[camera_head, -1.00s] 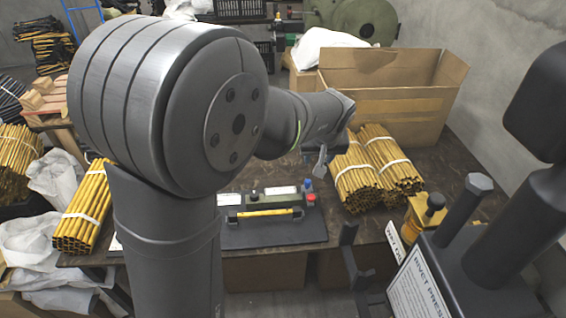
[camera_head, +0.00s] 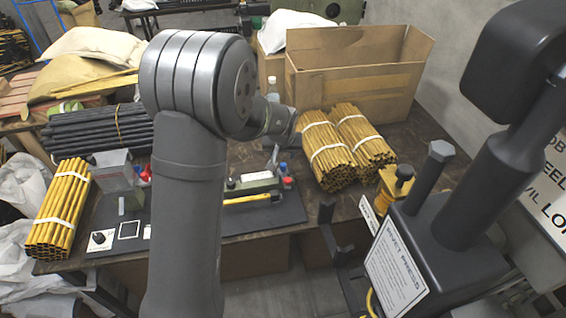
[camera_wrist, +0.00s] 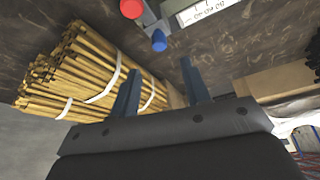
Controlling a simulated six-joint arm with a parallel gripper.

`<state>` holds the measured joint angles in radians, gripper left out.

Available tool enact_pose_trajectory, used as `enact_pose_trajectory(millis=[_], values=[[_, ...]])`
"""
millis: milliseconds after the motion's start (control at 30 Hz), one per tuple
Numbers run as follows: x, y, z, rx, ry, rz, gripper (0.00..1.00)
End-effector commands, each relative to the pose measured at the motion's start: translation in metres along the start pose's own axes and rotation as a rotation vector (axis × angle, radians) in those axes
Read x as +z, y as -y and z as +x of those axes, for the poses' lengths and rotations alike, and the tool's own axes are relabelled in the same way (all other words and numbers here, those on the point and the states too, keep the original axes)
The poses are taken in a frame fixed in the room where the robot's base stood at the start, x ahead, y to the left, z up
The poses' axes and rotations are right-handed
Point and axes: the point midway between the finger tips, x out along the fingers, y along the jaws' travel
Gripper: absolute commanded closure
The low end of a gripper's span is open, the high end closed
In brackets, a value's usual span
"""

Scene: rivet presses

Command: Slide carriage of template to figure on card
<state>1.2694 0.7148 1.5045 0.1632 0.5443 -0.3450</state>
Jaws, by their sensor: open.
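The template (camera_head: 250,183), a green bar with white labels and a yellow strip in front, lies on a black base plate (camera_head: 280,216) on the workbench. Red and blue knobs (camera_head: 285,174) stand at its right end. In the wrist view the red knob (camera_wrist: 132,8), the blue knob (camera_wrist: 159,40) and a white scale with digits too small to read (camera_wrist: 207,11) show at the top edge. A white card with a black square (camera_head: 129,230) lies left of my arm. My gripper (camera_wrist: 158,78) is open and empty, apart from the knobs; in the head view it is mostly hidden.
Banded yellow tube bundles (camera_head: 338,148) lie right of the template, with a cardboard box (camera_head: 350,90) behind. A rivet press (camera_head: 420,240) stands at front right. Dark tubes (camera_head: 100,132), a grey device (camera_head: 113,175) and another yellow bundle (camera_head: 58,215) are at left.

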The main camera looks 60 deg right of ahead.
Motion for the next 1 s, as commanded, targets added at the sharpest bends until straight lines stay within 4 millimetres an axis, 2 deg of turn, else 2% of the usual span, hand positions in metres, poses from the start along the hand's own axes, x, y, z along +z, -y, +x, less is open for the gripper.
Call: enact_pose_trajectory(millis=[33,200,400,600,867,1000], values=[[0.001,0.0,0.011,-0.001,0.003,0.0,0.57],[0.001,0.0,0.041,-0.001,0.002,0.0,0.57],[0.0,0.0,0.065,0.0,0.001,-0.001,0.57],[0.0,0.0,0.075,0.0,0.0,-0.001,0.57],[0.0,0.0,0.075,0.0,0.0,-0.001,0.57],[0.0,0.0,0.075,0.0,0.0,-0.001,0.83]])
